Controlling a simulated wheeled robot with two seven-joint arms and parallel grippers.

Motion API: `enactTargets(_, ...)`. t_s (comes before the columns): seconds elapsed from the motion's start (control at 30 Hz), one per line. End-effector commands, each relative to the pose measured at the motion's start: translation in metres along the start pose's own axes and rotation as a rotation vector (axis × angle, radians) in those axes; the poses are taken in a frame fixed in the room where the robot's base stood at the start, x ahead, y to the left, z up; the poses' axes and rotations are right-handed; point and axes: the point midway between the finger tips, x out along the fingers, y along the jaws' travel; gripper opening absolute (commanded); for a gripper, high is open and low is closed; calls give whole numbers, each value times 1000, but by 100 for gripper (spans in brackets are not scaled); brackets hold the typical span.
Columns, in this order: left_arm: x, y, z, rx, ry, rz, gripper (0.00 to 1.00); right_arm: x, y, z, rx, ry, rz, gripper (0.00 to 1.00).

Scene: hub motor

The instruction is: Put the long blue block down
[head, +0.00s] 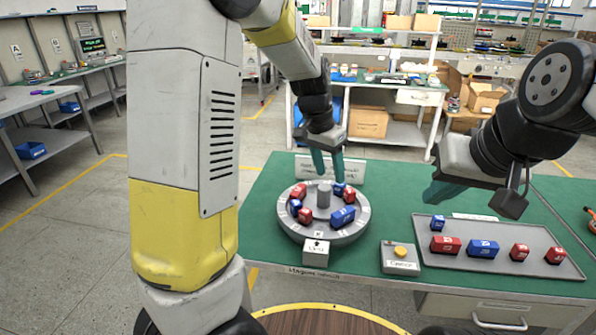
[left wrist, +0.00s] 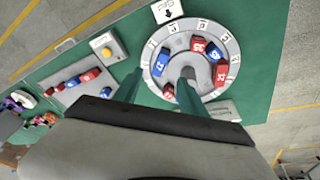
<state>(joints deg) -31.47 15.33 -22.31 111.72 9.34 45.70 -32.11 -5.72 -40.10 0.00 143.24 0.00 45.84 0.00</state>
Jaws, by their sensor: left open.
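A long blue block (head: 342,216) lies on the front right of the round grey hub (head: 323,236); it also shows in the left wrist view (left wrist: 163,60). Another long blue block (head: 482,249) lies in the tray at the right. My left gripper (head: 330,178) is open and empty above the back of the hub, by a blue block (head: 339,189) and a red block (head: 349,193). In the left wrist view its fingers (left wrist: 160,78) are spread apart. My right gripper (head: 437,192) hangs above the table, left of the tray; its finger gap is not clear.
Other red and blue blocks sit around the hub's grey centre post (head: 324,195). The grey tray (head: 500,268) holds several red and blue blocks. A box with a yellow button (head: 401,257) stands between hub and tray. A white sign (head: 345,168) stands behind the hub.

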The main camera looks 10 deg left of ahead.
Motion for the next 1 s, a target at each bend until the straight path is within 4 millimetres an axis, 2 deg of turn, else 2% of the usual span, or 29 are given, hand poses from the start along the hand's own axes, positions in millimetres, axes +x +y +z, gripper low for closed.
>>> enactTargets(0.03, -26, 0, 16, -53, 43, 11, 49, 0, 0, 0, 0, 0, 0, 0)
enactTargets(0.2, -87, 12, 69, -209, 152, 18, 49, 0, 0, 0, 0, 0, 0, 0)
enactTargets(0.4, -134, 33, 136, -367, 270, -29, 49, 0, 0, 0, 0, 0, 0, 0)
enactTargets(0.53, -147, 46, 172, -447, 327, -77, 49, 0, 0, 0, 0, 0, 0, 0)
enactTargets(0.7, -152, 54, 197, -509, 367, -123, 49, 0, 0, 0, 0, 0, 0, 0)
enactTargets(1.0, -152, 56, 202, -522, 375, -132, 49, 0, 0, 0, 0, 0, 0, 0)
